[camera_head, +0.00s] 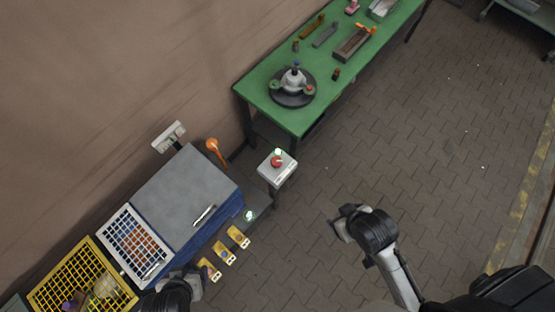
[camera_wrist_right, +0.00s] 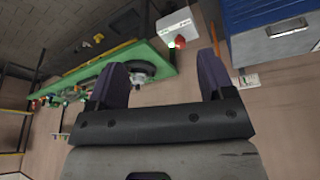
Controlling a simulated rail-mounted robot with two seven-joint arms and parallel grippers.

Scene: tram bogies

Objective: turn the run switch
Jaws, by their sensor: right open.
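A pale control box (camera_head: 283,175) with a red round knob (camera_head: 277,161) and a small green-white light stands between the grey-topped cabinet and the green table. It also shows at the top of the right wrist view (camera_wrist_right: 173,24), beyond the fingers. I cannot tell which control is the run switch. My right gripper (camera_head: 342,224) is open and empty, over the floor right of the box and apart from it; its fingers also show in the right wrist view (camera_wrist_right: 160,78). My left gripper (camera_head: 192,287) is at the lower left near the yellow units; its jaws are unclear.
A blue cabinet with a grey top (camera_head: 188,190) stands left, with white (camera_head: 118,222) and yellow (camera_head: 104,258) grid trays beside it. Several yellow units (camera_head: 238,237) line its front. A green table (camera_head: 262,98) bears a round fixture (camera_head: 292,97). The paved floor (camera_head: 420,150) at right is clear.

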